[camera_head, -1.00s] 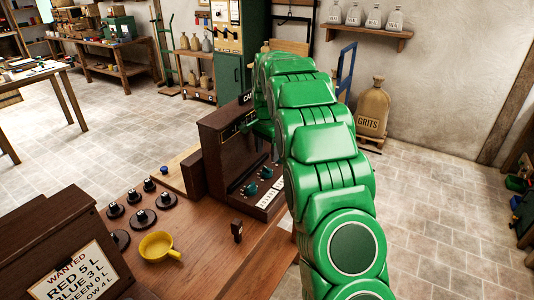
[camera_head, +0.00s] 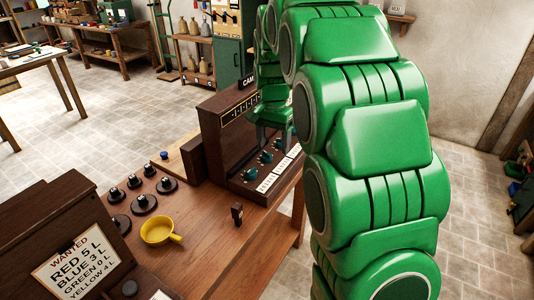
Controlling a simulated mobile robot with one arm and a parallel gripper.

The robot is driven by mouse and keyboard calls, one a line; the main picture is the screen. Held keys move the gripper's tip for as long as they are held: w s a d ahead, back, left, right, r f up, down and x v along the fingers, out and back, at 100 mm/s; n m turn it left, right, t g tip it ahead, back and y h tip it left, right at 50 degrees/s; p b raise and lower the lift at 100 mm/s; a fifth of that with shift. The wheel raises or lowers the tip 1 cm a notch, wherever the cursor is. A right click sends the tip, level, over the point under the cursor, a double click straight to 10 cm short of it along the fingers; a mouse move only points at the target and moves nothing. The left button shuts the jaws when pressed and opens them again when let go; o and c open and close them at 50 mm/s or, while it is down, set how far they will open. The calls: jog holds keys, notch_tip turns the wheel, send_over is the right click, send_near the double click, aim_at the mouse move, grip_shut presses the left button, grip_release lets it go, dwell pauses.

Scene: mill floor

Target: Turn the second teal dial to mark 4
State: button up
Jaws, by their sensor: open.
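A dark brown console (camera_head: 226,140) stands on the wooden bench with a row of teal dials on its sloping front. The nearest teal dial (camera_head: 250,174) and the middle teal dial (camera_head: 266,157) show clearly. A further teal dial (camera_head: 278,144) is partly under my gripper. White label cards (camera_head: 268,182) lie along the front edge; their text is too small to read. My gripper (camera_head: 284,135) is open and hangs over the far end of the dial row, apart from the two nearer dials. Its fingertips are partly hidden behind my green arm. The dial marks cannot be read.
Several black knobs (camera_head: 143,203) on round bases stand on the bench (camera_head: 200,244). A yellow pan (camera_head: 159,232), a small dark upright block (camera_head: 237,213) and a blue knob (camera_head: 164,155) are nearby. A wanted sign (camera_head: 78,262) stands at lower left. My arm covers the right.

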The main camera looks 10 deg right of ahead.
jog(key=s+a+r+n+g, duration=0.2)
jog(key=s+n, duration=0.6)
jog(key=s, duration=2.2)
jog(key=n+t, duration=0.3)
jog(key=n, duration=0.3)
send_over(267, 153)
notch_tip(267, 153, down, 10)
jog(key=shift+s+r, duration=0.1)
jog(key=shift+f, duration=4.05)
jog(key=c, duration=1.1)
